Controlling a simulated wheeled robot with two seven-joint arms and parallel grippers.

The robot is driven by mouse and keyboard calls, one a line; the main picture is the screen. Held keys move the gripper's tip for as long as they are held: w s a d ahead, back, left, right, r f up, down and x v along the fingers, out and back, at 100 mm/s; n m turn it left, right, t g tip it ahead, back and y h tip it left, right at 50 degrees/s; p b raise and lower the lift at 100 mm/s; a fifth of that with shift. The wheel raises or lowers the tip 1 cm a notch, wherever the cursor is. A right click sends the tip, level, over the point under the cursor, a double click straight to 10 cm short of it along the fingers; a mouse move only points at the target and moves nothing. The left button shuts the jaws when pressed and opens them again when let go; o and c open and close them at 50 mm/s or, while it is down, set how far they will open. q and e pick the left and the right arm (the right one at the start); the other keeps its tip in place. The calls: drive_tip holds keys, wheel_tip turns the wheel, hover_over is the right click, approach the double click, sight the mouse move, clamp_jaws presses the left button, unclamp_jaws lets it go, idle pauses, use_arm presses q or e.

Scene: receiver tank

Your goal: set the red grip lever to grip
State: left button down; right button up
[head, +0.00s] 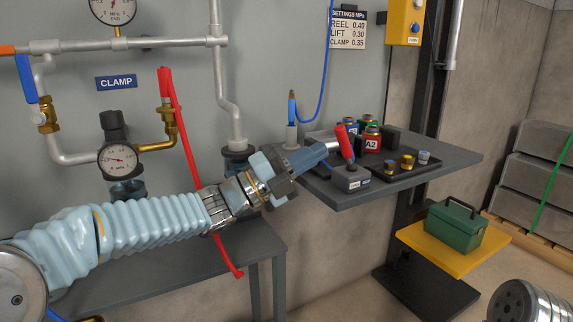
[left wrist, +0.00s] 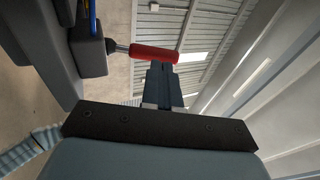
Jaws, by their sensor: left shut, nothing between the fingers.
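The red grip lever (head: 345,142) stands up from a small grey box (head: 352,180) at the near edge of the shelf, tilted a little to the left. The small label on the box is too small to read. My left gripper (head: 328,149) is shut and empty, with its fingertips right beside the lever's red handle. In the left wrist view the red handle (left wrist: 155,53) lies across the tips of the closed fingers (left wrist: 161,68); I cannot tell whether they touch. My right gripper is not in view.
A green case (head: 455,228) sits on a yellow platform below. A gauge and piping are on the left wall.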

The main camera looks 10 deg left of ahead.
sight(344, 142)
use_arm(q)
drive_tip(key=shift+x, duration=1.2)
drive_tip(key=r+y+p, duration=0.1)
drive_tip(key=p, duration=0.1)
drive_tip(key=shift+w+d+p, duration=0.1)
drive_tip(key=shift+d+p, duration=0.05)
drive_tip(key=shift+p, duration=0.25)
drive_tip(key=y+p, duration=0.1)
drive_tip(key=p, duration=0.1)
drive_tip(key=w+d+r+g+p, duration=0.1)
drive_tip(key=p, duration=0.1)
drive_tip(key=shift+w+d+r+n+y, duration=0.1)
drive_tip(key=shift+d+r+n+y, duration=0.2)
drive_tip(key=shift+y, duration=0.1)
drive_tip(key=shift+w+x, duration=0.25)
drive_tip(key=shift+x, duration=1.6)
drive_tip(key=shift+a+r, duration=0.1)
drive_tip(key=shift+r, duration=0.15)
